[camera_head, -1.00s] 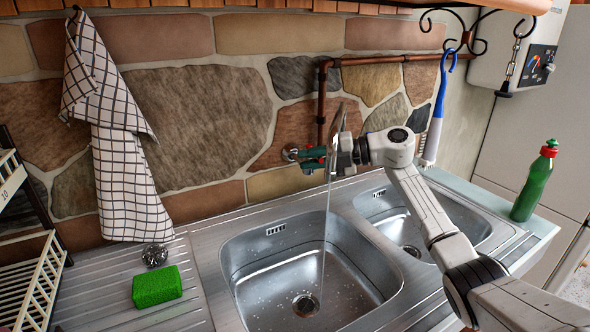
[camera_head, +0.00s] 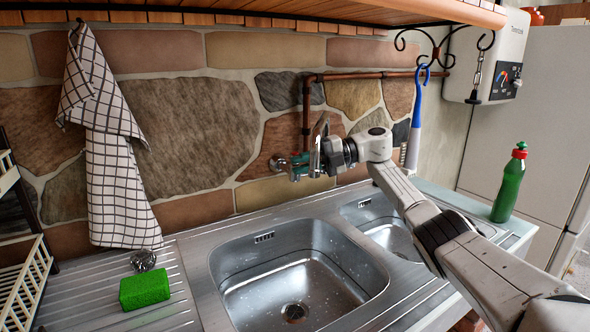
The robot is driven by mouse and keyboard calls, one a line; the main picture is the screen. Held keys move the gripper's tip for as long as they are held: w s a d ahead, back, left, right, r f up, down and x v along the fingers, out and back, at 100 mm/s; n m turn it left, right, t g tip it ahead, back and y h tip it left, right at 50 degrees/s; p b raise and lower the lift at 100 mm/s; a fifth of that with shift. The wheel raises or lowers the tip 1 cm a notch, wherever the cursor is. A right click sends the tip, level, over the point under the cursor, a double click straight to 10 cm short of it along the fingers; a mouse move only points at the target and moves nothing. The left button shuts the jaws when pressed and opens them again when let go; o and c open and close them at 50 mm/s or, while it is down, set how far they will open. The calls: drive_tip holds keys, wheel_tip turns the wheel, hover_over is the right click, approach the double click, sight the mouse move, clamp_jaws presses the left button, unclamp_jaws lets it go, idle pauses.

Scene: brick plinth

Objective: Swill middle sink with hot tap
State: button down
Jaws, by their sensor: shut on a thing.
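The tap (camera_head: 301,166) is mounted on the stone wall behind the sinks, with a teal-green body and a metal spout. My gripper (camera_head: 322,156) is shut on part of the tap. Whether it grips the spout or a handle is hard to tell, as my gripper partly hides it. The larger steel basin (camera_head: 360,294) is in the lower middle, with wet-looking droplets around its drain (camera_head: 295,312). No clear stream of water shows. A smaller basin (camera_head: 357,207) lies to its right, partly hidden by my arm.
A green sponge (camera_head: 144,290) and a wire scourer (camera_head: 143,260) sit on the left drainer. A checked towel (camera_head: 112,150) hangs left. A blue-handled brush (camera_head: 415,120) hangs from a hook. A green bottle (camera_head: 508,187) stands right. A wooden shelf (camera_head: 340,10) overhangs.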

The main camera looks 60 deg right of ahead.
drive_tip(key=shift+f, duration=0.1)
idle(0.3)
drive_tip(key=c, duration=1.1)
unclamp_jaws()
drive_tip(key=b+v, duration=0.1)
drive_tip(key=v, duration=1)
